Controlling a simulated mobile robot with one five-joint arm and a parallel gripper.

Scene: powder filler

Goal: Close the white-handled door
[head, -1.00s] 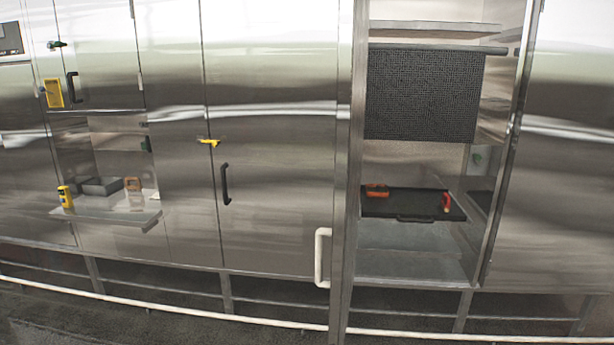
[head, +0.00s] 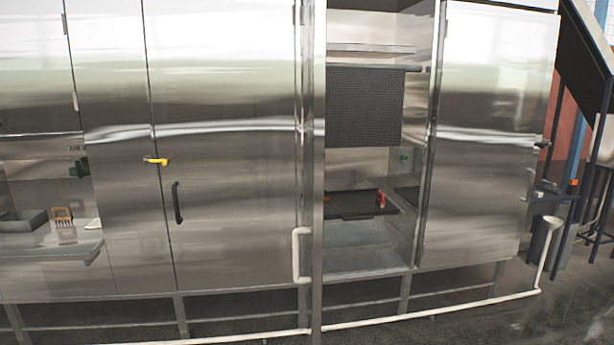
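The white-handled door (head: 318,170) stands open and shows almost edge-on as a tall narrow steel panel. Its white handle (head: 299,255) is on the left side of the panel, near the lower end. The open cabinet bay (head: 365,258) is just to the right of the door. In it are a dark mesh screen (head: 365,108) hanging from a bar and a black tray (head: 350,204) with orange-red items on it. My gripper is not in view.
Closed steel doors stand left, with a black handle (head: 177,203) and a yellow latch (head: 156,161). A low white pipe (head: 430,312) runs along the cabinet's foot. A closed steel panel (head: 485,150) and dark stairs (head: 592,45) are at right. Dark floor is free at lower right.

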